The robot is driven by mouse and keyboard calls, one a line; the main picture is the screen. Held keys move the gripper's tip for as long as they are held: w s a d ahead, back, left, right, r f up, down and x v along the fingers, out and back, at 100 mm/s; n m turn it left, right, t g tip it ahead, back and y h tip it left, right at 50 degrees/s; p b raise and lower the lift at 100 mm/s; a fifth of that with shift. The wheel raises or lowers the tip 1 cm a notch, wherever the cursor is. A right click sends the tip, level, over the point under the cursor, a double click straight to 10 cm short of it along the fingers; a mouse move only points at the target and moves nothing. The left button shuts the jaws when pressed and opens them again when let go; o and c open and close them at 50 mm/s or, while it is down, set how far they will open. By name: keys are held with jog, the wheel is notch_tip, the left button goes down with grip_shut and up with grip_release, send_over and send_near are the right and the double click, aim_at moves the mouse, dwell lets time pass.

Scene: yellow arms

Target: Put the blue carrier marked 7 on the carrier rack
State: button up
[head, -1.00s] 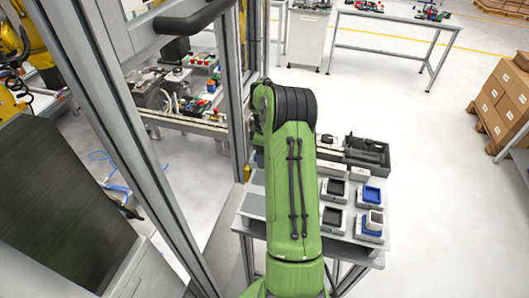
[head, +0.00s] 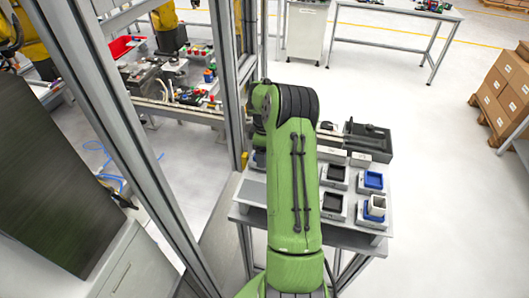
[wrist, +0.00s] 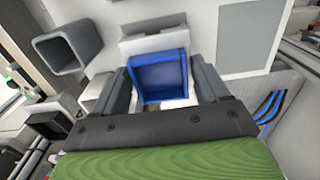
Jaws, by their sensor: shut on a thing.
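A blue square carrier (wrist: 160,72) sits between the two dark fingers of my gripper (wrist: 163,88) in the wrist view. The gripper is shut on it. No number on it is legible. A pale block (wrist: 150,43) is close behind it; I cannot tell whether they touch. In the head view my green arm hides the gripper and the held carrier. Two other blue carriers, a rear one (head: 373,179) and a front one (head: 366,219), are on pale stands at the table's right side. I cannot make out which piece is the carrier rack.
A light table (head: 345,236) bears black square carriers (head: 333,206) and a dark tray (head: 368,143). A grey hollow block (wrist: 66,50) is left of my gripper in the wrist view. A metal frame post (head: 165,190) stands left of my arm. Floor right of the table is clear.

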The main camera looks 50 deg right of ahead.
jog(key=shift+f+b, duration=0.35)
jog(key=shift+f, duration=0.15)
jog(key=o, duration=1.3)
jog(key=shift+r, duration=0.1)
jog(key=shift+r+p, duration=2.65)
jog(key=shift+r, duration=0.9)
jog(key=shift+f, duration=0.1)
